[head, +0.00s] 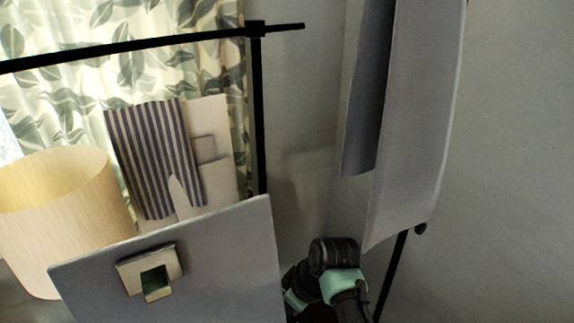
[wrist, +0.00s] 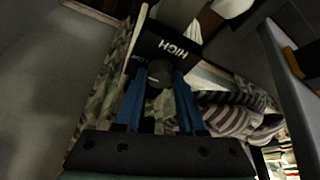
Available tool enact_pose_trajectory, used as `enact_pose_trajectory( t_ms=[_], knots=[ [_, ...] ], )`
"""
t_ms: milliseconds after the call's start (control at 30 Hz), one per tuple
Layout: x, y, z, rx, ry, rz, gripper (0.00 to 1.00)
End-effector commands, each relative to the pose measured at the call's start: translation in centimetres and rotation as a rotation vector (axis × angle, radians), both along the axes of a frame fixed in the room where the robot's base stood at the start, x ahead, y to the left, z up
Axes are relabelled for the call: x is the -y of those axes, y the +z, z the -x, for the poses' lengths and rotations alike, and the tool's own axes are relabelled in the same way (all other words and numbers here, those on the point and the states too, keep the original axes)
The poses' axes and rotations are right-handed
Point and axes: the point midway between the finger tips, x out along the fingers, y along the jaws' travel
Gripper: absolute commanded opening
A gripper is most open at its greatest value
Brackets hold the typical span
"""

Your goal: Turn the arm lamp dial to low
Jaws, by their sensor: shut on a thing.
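In the wrist view, the lamp's control panel (wrist: 192,62) is black, with white lettering. "HIGH" reads clearly near its top right; a smaller, dim marking to the left is partly hidden and hard to read. A dark round dial (wrist: 160,70) sits on the panel below the lettering. The blue fingers of my gripper (wrist: 160,78) are on either side of the dial and shut on it. The dial's pointer cannot be made out. In the head view neither the dial nor my fingertips can be seen.
In the head view, a grey board (head: 215,250) with a square metal fitting stands at lower left, by a beige cylinder (head: 60,205). Striped cloth (head: 145,160) hangs behind it. Tall grey panels (head: 415,120) hang at right, close to my arm. Striped cloth also shows in the wrist view (wrist: 235,120).

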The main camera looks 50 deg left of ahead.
Motion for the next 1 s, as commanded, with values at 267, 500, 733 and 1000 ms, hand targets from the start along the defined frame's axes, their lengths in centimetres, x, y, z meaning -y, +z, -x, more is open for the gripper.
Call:
enact_pose_trajectory(
  t_ms=[267, 500, 733, 1000],
  knots=[
    [-0.3, -0.1, 0.5, -0.010, -0.001, -0.005, 0.00],
    [-0.3, 0.0, 0.5, -0.008, -0.001, -0.007, 0.55],
    [-0.2, 0.1, 0.2, -0.004, -0.005, -0.005, 0.69],
    [0.2, 1.0, -0.1, -0.001, -0.008, -0.006, 0.69]
  ],
)
